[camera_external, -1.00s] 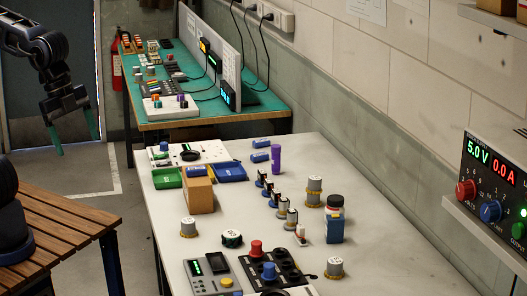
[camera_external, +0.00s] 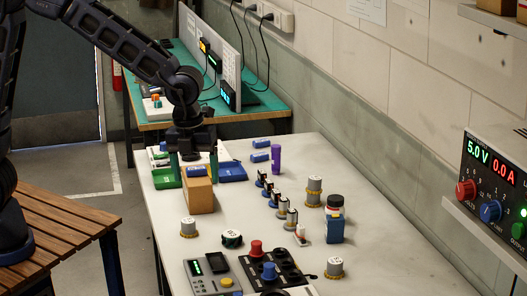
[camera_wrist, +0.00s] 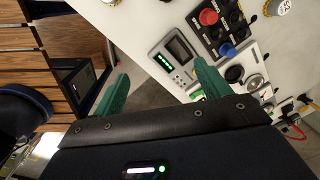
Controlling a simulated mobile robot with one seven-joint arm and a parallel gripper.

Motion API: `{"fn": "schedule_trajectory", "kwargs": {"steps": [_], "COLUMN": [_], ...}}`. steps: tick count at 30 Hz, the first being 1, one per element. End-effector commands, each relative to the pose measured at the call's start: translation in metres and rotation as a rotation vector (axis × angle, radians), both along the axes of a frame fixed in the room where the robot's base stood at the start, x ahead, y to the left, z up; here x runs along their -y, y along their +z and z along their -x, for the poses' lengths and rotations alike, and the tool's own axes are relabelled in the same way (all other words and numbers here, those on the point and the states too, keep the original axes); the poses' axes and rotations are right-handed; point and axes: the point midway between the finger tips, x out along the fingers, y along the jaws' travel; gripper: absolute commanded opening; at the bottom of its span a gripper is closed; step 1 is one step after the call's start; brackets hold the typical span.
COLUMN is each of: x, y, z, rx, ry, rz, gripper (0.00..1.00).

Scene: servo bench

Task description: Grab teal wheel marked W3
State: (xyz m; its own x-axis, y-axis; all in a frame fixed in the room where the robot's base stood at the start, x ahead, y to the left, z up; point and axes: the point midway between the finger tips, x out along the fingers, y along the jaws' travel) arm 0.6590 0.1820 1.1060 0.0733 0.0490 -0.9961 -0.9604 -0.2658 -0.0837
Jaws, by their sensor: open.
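I cannot make out a teal wheel with a readable W3 mark in either view. A small round piece (camera_external: 232,239) with a white marked top and a dark side lies on the white table (camera_external: 375,262); its mark is too small to read, and I cannot tell if it is the wheel. My gripper (camera_external: 194,172) hangs, open and empty, over the table's far left part, around or in front of the brown box in the picture. Its two green fingers stand wide apart in the wrist view (camera_wrist: 160,85), with nothing between them but floor and the table's edge.
The brown box (camera_external: 199,195), a green bin (camera_external: 166,180) and a blue bin (camera_external: 233,173) are close to my gripper. The table's right front is clear.

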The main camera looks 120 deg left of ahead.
Motion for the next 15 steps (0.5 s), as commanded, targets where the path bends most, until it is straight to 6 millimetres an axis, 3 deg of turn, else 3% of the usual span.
{"fn": "schedule_trajectory", "kwargs": {"steps": [3, 9, 15], "x": [-0.034, -0.081, -0.106], "y": [-0.03, -0.075, -0.1], "z": [-0.011, -0.022, -0.025], "rx": [-0.032, -0.065, -0.079], "ry": [-0.098, -0.261, -0.35], "rz": [0.008, 0.023, 0.034], "gripper": [0.76, 0.76, 0.76]}}
